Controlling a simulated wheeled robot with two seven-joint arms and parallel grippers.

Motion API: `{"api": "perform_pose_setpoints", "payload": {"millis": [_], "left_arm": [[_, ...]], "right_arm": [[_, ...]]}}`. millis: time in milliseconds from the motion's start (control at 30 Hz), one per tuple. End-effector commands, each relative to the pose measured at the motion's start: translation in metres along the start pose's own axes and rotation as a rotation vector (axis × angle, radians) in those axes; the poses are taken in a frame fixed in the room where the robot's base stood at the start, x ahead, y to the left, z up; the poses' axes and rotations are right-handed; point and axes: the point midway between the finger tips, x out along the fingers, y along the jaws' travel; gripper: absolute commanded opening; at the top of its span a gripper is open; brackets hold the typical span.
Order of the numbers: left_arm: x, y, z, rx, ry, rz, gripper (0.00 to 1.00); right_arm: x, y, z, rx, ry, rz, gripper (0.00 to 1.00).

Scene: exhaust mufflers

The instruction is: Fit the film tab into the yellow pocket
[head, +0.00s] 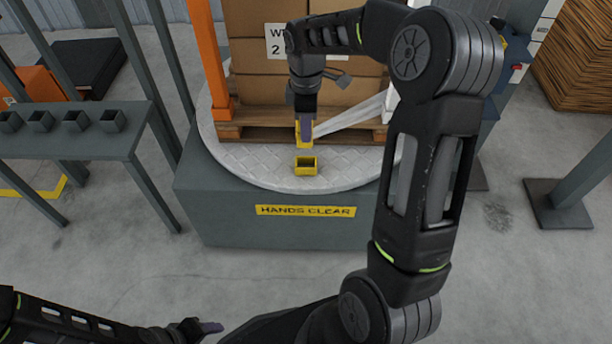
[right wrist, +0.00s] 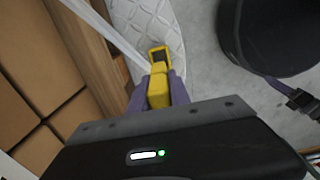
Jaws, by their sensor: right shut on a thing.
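The yellow film tab (head: 304,141) is between the purple fingers of my right gripper (head: 306,122), which is shut on it. In the right wrist view the tab (right wrist: 158,88) shows between the fingers (right wrist: 158,98). The yellow pocket (head: 306,171) is an open-topped box on the round plate, apart from the tab and nearer to me. The pocket also shows beyond the tab in the right wrist view (right wrist: 154,50). A pale film strip (head: 350,118) runs from the tab to the right. My left gripper (head: 211,328) is low at the left, far from the pocket; its jaw opening is unclear.
The round patterned turntable (head: 245,158) carries a wooden pallet (head: 262,118) with stacked cartons (head: 262,90) behind the tab. An orange post (head: 210,55) stands at left. A grey bench (head: 60,142) with small cups is farther left. The plate around the pocket is clear.

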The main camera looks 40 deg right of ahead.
Motion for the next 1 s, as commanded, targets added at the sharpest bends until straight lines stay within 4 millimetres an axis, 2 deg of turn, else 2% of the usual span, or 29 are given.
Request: {"api": "perform_pose_setpoints", "payload": {"millis": [267,500,600,900,1000], "left_arm": [[0.000,0.000,0.000,0.000,0.000,0.000,0.56],[0.011,-0.004,0.000,-0.001,0.000,0.000,0.56],[0.012,-0.005,0.000,-0.002,0.001,0.000,0.56],[0.011,-0.005,0.000,-0.002,0.001,0.000,0.56],[0.014,-0.006,-0.001,-0.002,0.002,-0.001,0.56]], "right_arm": [[0.003,0.000,0.000,0.001,0.000,-0.001,0.00],[0.040,-0.001,0.000,0.001,-0.001,-0.003,0.00],[0.048,-0.001,0.000,0.002,0.000,-0.002,0.00],[0.049,0.000,-0.001,0.002,0.000,0.000,0.00],[0.057,0.000,-0.001,0.002,-0.001,-0.001,0.00]]}}
